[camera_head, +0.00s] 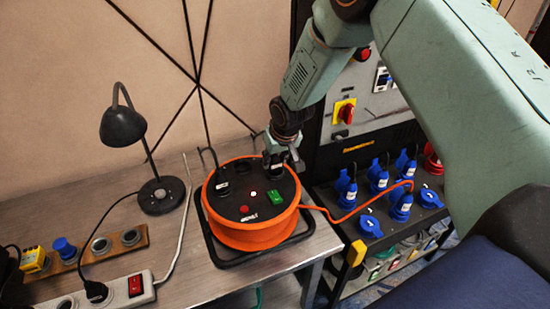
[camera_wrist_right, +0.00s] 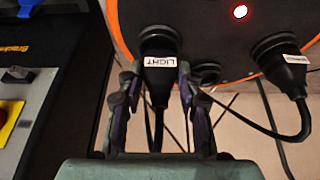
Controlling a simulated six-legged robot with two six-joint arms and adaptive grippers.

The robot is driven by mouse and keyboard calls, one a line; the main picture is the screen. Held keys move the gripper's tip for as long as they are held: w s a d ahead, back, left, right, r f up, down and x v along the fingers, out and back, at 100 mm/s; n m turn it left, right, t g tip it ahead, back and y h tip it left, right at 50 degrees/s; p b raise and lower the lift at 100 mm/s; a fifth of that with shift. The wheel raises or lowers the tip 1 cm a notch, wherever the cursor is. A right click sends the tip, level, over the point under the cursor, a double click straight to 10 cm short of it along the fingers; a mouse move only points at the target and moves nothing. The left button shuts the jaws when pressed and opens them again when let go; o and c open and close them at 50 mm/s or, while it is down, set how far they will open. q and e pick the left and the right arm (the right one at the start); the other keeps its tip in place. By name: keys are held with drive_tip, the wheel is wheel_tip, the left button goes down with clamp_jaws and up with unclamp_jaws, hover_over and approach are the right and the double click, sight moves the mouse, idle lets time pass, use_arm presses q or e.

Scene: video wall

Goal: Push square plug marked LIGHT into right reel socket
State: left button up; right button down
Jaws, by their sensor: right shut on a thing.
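The cable reel has an orange drum (camera_head: 250,238) and a black top with sockets. My right gripper (camera_head: 281,160) is over the far right part of its top. In the right wrist view my right gripper (camera_wrist_right: 157,78) is shut on the black plug labelled LIGHT (camera_wrist_right: 160,78), with one finger on each side. The plug's front end is at the right reel socket; how deep it sits I cannot tell. Its cable runs down between the fingers. A second black plug (camera_wrist_right: 290,72) sits in another reel socket, also seen in the head view (camera_head: 221,186). My left gripper is not in view.
The reel stands on a table (camera_head: 185,255) with a black lamp (camera_head: 160,192), a wooden socket strip (camera_head: 105,246) and a white power strip (camera_head: 140,287). A rack with several blue plugs (camera_head: 378,177) stands right. An orange cable (camera_head: 345,213) runs from reel to rack.

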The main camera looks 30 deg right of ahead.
drive_tip(key=shift+f, duration=0.4)
drive_tip(key=c, duration=0.8)
unclamp_jaws()
drive_tip(key=shift+o, duration=0.2)
drive_tip(key=o, duration=0.4)
drive_tip(key=shift+c, duration=0.2)
drive_tip(key=shift+r, duration=0.1)
drive_tip(key=shift+r+p, duration=2.4)
drive_tip(key=shift+r, duration=0.6)
